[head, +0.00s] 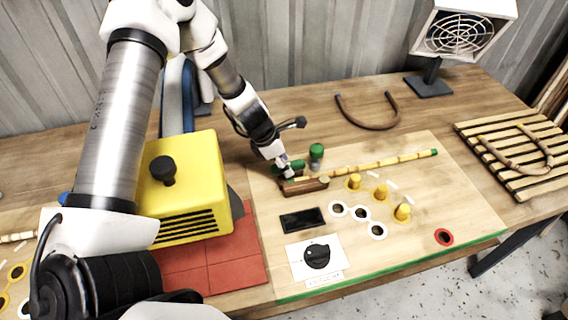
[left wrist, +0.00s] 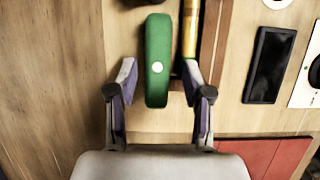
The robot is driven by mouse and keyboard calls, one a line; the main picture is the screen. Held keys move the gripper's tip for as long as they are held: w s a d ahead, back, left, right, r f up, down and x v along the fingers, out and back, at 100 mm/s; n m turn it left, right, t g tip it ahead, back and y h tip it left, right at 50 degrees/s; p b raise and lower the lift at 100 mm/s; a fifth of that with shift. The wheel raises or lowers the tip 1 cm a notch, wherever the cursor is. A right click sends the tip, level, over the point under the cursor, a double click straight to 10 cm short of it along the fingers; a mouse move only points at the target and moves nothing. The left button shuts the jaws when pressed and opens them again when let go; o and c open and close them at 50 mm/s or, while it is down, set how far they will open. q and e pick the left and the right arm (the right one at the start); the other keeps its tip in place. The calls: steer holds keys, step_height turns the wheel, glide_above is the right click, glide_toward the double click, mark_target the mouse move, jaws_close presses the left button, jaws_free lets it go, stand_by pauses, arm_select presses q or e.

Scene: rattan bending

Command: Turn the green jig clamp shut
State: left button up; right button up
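The green jig clamp (head: 295,166) is a rounded green bar on the wooden jig board (head: 440,210), at the near end of the rattan pole (head: 335,169). In the left wrist view the clamp (left wrist: 158,50) has a pale dot and lies beside the pole (left wrist: 190,30), roughly parallel to it. My left gripper (head: 284,169) is low at the clamp. In the wrist view its two fingers (left wrist: 158,84) are apart, one on each side of the clamp's near end, with a visible gap on the left. My right gripper is not in view.
A brown wooden block (head: 305,187) lies beside the pole end. A green-topped post (head: 316,152) stands close behind the clamp. Yellow pegs (head: 381,191), a black panel (head: 302,220) and a dial (head: 317,256) are nearer. A yellow machine (head: 185,190) stands left.

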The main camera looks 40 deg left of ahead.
arm_select(q)
steer(key=shift+w+a+f, duration=0.1)
jaws_close()
